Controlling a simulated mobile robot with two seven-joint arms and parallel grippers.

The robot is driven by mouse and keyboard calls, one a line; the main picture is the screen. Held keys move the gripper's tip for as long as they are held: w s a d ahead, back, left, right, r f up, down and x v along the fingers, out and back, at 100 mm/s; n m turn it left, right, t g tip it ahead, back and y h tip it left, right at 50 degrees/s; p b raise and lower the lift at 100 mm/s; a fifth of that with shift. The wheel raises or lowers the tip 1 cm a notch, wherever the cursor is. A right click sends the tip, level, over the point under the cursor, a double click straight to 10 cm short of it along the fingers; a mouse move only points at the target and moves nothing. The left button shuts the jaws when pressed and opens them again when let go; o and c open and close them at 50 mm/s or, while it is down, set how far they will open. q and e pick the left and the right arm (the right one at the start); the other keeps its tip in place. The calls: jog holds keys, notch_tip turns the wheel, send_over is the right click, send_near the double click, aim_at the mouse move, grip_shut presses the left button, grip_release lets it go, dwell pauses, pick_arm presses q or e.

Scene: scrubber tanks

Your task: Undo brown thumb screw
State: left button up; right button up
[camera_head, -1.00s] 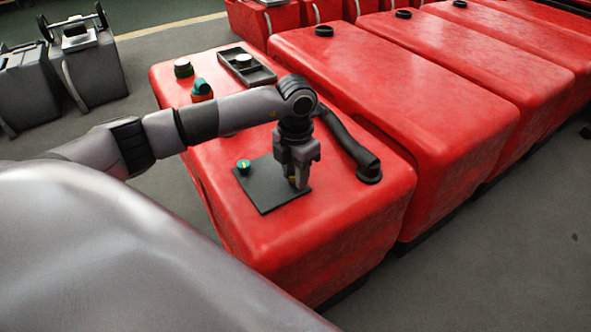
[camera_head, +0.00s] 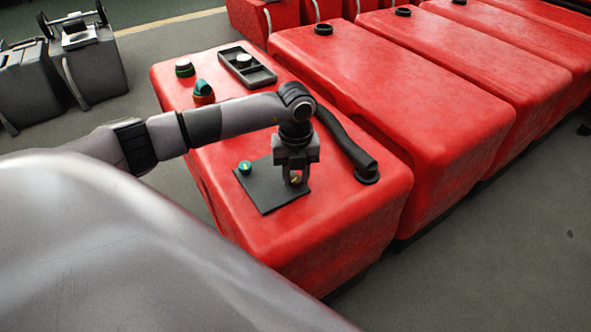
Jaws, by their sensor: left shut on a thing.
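The brown thumb screw (camera_head: 296,180) shows as a small brown and yellow knob near the right side of a dark plate (camera_head: 268,200) on the nearest red tank. My left gripper (camera_head: 297,176) points down over it, with its fingers shut on the screw. The fingers hide part of the screw, and I cannot tell whether it is lifted off the plate. A teal thumb screw (camera_head: 245,168) with a yellow mark stands at the plate's upper left corner. My right gripper is not in view.
A dark tray (camera_head: 262,72) with a white-topped knob (camera_head: 243,61) lies farther back on the tank (camera_head: 330,240). A teal-and-red valve (camera_head: 203,92) and a dark green cap (camera_head: 184,68) are beside it. A black hose (camera_head: 347,143) runs right of my gripper.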

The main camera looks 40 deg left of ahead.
aim_at(296, 179)
pick_arm(q)
jog(key=n+p, duration=0.2)
jog(key=n, duration=0.4)
jog(key=shift+s+p, duration=0.1)
jog(key=shift+p, duration=0.25)
jog(key=n+p, duration=0.1)
jog(key=n, duration=0.3)
jog(key=shift+f+p, duration=0.1)
jog(key=shift+p, duration=0.3)
jog(key=shift+n+p, duration=0.3)
jog(key=shift+n, duration=0.4)
jog(key=shift+s+f, duration=0.1)
jog(key=shift+f, duration=0.05)
jog(key=o, duration=1.1)
jog(key=shift+c, duration=0.2)
jog(key=shift+r, duration=0.2)
jog(key=shift+w+r, duration=0.2)
jog(key=shift+r, duration=3.25)
